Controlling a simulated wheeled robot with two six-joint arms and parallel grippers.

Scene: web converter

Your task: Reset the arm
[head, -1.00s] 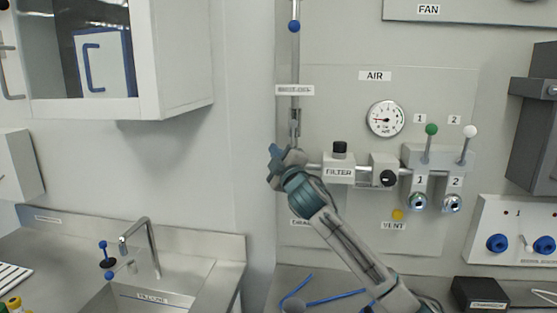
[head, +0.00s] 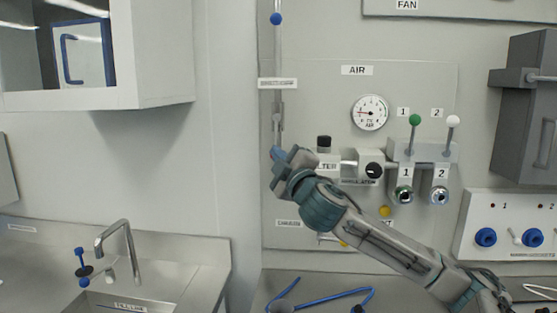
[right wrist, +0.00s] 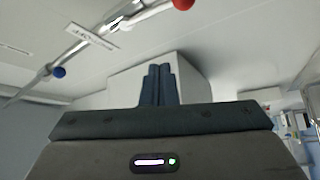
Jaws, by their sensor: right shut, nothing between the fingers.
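My right gripper (head: 279,156) is in front of the air panel (head: 300,100), in the head view, at the lower end of the vertical shut-off pipe (head: 277,60). Its arm comes in from the lower right and hides part of the filter label. In the right wrist view the two dark fingers (right wrist: 158,85) stand together, shut with nothing between them. I cannot tell from the head view whether the gripper touches the pipe. My left gripper is not in view.
The panel holds a gauge (head: 370,112), a green-topped lever (head: 414,121) and a white-topped lever (head: 453,122). Blue-handled tools (head: 335,297) lie on the bench below. A sink tap (head: 120,235) and a wall cabinet (head: 165,60) are at left. The right wrist view shows a pipe with a red ball (right wrist: 183,4) and a blue ball (right wrist: 58,72).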

